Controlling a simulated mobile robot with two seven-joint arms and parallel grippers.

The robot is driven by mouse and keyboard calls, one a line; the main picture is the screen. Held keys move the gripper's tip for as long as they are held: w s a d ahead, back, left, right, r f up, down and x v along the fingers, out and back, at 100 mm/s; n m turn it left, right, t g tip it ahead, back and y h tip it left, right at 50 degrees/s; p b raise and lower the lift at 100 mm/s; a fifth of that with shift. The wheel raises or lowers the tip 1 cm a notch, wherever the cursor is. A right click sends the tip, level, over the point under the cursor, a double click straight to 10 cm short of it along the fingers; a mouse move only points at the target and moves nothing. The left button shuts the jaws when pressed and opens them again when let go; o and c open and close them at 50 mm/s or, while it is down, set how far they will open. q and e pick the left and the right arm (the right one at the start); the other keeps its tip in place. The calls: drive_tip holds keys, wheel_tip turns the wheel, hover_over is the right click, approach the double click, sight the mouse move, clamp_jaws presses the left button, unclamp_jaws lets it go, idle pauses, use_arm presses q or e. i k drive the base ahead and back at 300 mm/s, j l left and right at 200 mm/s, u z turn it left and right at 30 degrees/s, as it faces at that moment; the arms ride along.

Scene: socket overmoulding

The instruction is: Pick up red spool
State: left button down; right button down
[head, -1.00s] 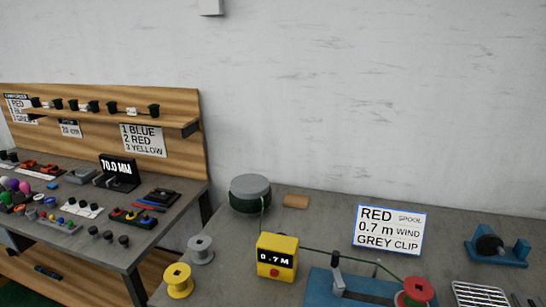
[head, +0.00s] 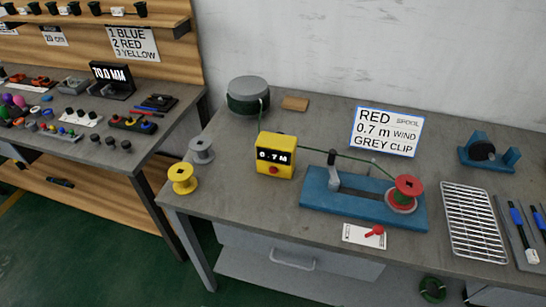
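The red spool (head: 406,188) stands upright on the right end of a blue winding fixture (head: 340,196) on the grey table. A green wire runs to it from a drum (head: 248,96) at the back left, past the yellow meter (head: 276,154) reading 0.7 M and a small grey post on the fixture. A sign (head: 387,131) behind reads RED spool, 0.7 m wind, grey clip. Neither of my grippers shows in the head view.
A yellow spool (head: 182,179) and a grey spool (head: 202,151) stand at the table's left edge. A wire rack (head: 473,222) and blue-handled tools lie at right. A card with a red lever (head: 365,236) lies in front of the fixture. A second bench stands at left.

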sight(402, 197)
drive_tip(key=z, duration=1.05)
